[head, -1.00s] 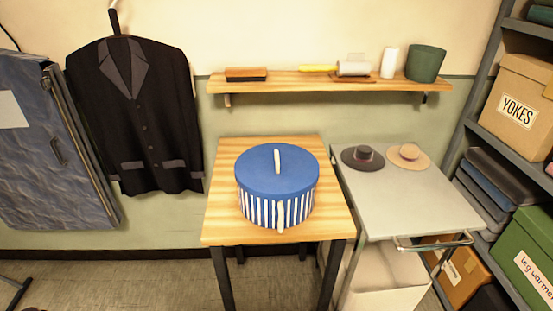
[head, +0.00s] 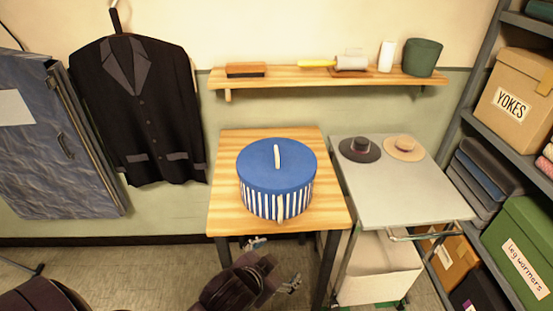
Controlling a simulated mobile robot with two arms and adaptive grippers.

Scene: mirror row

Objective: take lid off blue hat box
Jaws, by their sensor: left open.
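The round blue hat box (head: 262,204) stands on the small wooden table (head: 228,220), with blue and white stripes on its side. Its plain blue lid (head: 255,165) sits on top, with a pale upright handle (head: 277,157) in the middle. A pale strap or tab hangs on the front of the box. My left gripper (head: 272,264) is at the bottom of the head view, open and empty, in front of the table and apart from the box. My right gripper is not in view.
A grey cart (head: 390,195) with a dark hat (head: 360,149) and a tan hat (head: 404,148) stands right of the table. A wall shelf (head: 320,79) holds brushes, a roller and a green pot. A black jacket (head: 140,120) hangs at left. Box-filled shelving is at right.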

